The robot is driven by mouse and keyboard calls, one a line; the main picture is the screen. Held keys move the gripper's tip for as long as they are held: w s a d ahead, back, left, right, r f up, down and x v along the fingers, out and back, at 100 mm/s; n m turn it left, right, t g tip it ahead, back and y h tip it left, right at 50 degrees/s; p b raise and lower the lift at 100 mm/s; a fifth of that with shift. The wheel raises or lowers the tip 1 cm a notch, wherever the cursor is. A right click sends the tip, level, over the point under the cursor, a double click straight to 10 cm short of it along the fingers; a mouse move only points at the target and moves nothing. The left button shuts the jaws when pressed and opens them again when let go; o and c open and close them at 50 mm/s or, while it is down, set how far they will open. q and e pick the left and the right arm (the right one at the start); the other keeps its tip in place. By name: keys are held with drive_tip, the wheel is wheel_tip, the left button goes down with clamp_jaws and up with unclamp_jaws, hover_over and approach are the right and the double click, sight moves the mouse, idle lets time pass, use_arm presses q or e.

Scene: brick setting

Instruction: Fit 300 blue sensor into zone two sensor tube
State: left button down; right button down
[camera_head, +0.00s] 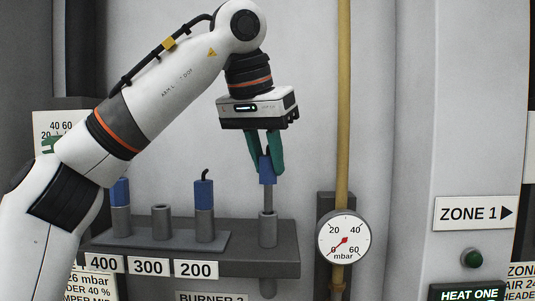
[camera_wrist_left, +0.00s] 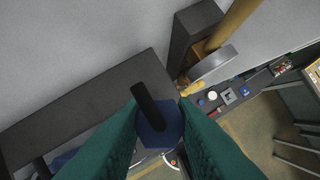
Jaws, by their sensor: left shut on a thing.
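My left gripper (camera_head: 266,157) points down with its green fingers shut on a blue sensor (camera_head: 267,172). In the left wrist view the blue sensor (camera_wrist_left: 158,130), with a black cable stub, sits between the fingertips (camera_wrist_left: 160,118). The sensor is upright over a grey tube (camera_head: 268,230) on the right part of a dark shelf. Its thin grey stem reaches down to the tube mouth; I cannot tell how far it is inside. The 300 holder (camera_head: 161,222) on the rack is empty. My right gripper is not in view.
Blue sensors stand in the 400 holder (camera_head: 120,193) and the 200 holder (camera_head: 204,195). A pressure gauge (camera_head: 344,240) and a yellow vertical pipe (camera_head: 344,120) stand close to the right of the tube. A ZONE 1 sign (camera_head: 474,213) is on the panel farther right.

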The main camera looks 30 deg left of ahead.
sight(267, 183)
use_arm(q)
drive_tip(key=shift+f+b, duration=1.1)
drive_tip(key=shift+f, duration=1.2)
drive_tip(key=c, duration=0.7)
unclamp_jaws()
wheel_tip(267, 183, up, 4)
drive_tip(key=p, duration=0.5)
drive_tip(key=shift+r, duration=1)
drive_tip(key=shift+d, duration=0.1)
